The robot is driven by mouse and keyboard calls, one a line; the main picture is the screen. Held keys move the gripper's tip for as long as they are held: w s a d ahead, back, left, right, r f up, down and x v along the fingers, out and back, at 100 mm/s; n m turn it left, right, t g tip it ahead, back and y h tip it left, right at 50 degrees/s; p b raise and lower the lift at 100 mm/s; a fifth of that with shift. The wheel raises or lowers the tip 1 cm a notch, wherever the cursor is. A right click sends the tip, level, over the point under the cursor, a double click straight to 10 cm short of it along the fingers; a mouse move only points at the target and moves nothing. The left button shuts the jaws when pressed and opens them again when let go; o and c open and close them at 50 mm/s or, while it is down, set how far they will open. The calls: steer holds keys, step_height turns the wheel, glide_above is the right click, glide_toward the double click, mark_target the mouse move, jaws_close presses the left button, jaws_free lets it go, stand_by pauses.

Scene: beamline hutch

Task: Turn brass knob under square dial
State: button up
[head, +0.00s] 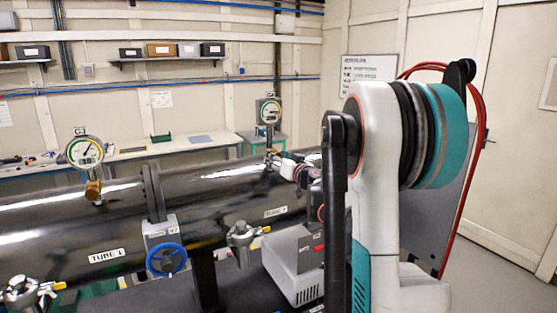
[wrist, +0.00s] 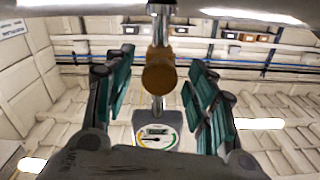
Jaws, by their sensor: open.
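The square dial (head: 268,112) stands on a stem on the right part of the black tube in the head view. In the wrist view the square dial (wrist: 157,132) hangs at the lower middle, upside down. Its brass knob (wrist: 160,72) is on the stem, between the dial and the tube. My gripper (wrist: 160,88) is open, with one teal-padded finger on each side of the knob and visible gaps to it. In the head view my gripper (head: 284,161) is small beside the stem and the knob is hard to make out.
A round dial (head: 84,150) with its own brass knob (head: 93,190) stands on the tube (head: 110,210) at left. A blue handwheel (head: 166,259) and small valves sit along the tube's front. A grey box (head: 295,268) stands below my arm. A workbench (head: 170,149) runs behind.

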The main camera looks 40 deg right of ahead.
steer(key=c, duration=1.1)
steer(key=shift+o, duration=0.2)
steer(key=m+b, duration=0.1)
steer(key=m, duration=0.3)
steer(key=shift+m, duration=0.3)
steer(key=m+b, duration=0.1)
steer(key=m, duration=0.4)
steer(key=shift+m, duration=0.3)
steer(key=shift+m+b, duration=0.6)
steer(key=shift+m, duration=4.3)
